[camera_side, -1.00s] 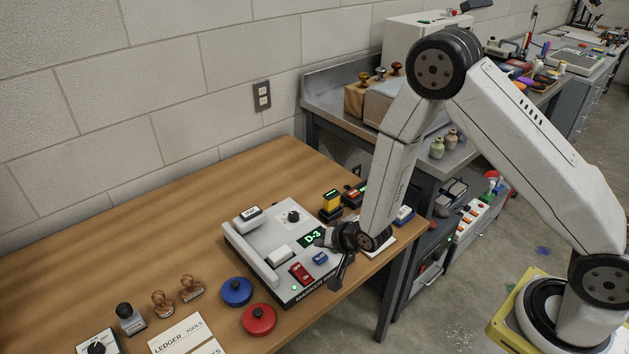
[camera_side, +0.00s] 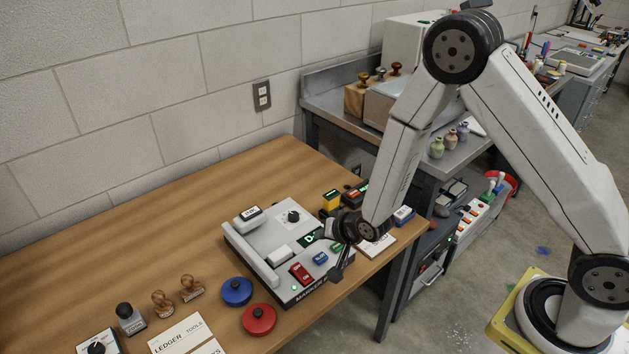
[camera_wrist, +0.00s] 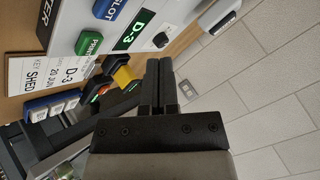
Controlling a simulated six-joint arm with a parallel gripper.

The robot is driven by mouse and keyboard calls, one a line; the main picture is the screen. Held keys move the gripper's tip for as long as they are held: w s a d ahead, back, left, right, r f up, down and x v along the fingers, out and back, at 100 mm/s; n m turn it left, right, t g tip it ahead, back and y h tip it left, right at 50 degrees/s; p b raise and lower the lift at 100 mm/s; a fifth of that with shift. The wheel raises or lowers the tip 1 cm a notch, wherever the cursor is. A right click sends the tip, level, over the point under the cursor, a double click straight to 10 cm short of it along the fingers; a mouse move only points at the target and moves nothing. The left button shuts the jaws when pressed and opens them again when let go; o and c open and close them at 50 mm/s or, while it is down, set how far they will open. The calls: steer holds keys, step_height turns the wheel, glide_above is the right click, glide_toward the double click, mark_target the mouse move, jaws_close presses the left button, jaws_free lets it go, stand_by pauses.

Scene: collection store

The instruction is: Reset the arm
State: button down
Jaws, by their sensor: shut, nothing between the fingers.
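My gripper (camera_side: 337,272) hangs at the right edge of the grey marking machine (camera_side: 262,268) on the wooden table. In the wrist view, my gripper (camera_wrist: 158,62) is shut, its two dark fingers together with nothing between them. The machine's green display reading D-3 (camera_wrist: 133,30), blue button (camera_wrist: 108,8) and green button (camera_wrist: 89,41) show just beyond the fingers. In the side view, part of the display is hidden behind my wrist. I cannot tell whether the fingertips touch the machine.
A blue pad (camera_side: 236,291), a red pad (camera_side: 259,319) and wooden stamps stand left of the machine. A printed card (camera_wrist: 66,82) and a yellow-black stamp (camera_wrist: 122,76) lie near the gripper. A grey bench (camera_side: 455,165) with small bottles stands behind my arm. The table's back left is clear.

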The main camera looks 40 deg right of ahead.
steer(key=shift+s+d+r, duration=0.15)
steer(key=shift+d+r, duration=0.05)
steer(key=shift+r, duration=0.3)
steer(key=s+d+r+n+g, duration=0.3)
steer(key=s+r, duration=0.3)
steer(key=s, duration=0.2)
steer(key=s+d+r+n+g+h, duration=0.1)
steer(key=s+d+r+n+g, duration=0.2)
steer(key=s+r, duration=0.3)
steer(key=shift+s+n+g, duration=0.3)
steer(key=shift+s+n, duration=0.6)
steer(key=shift+s, duration=0.35)
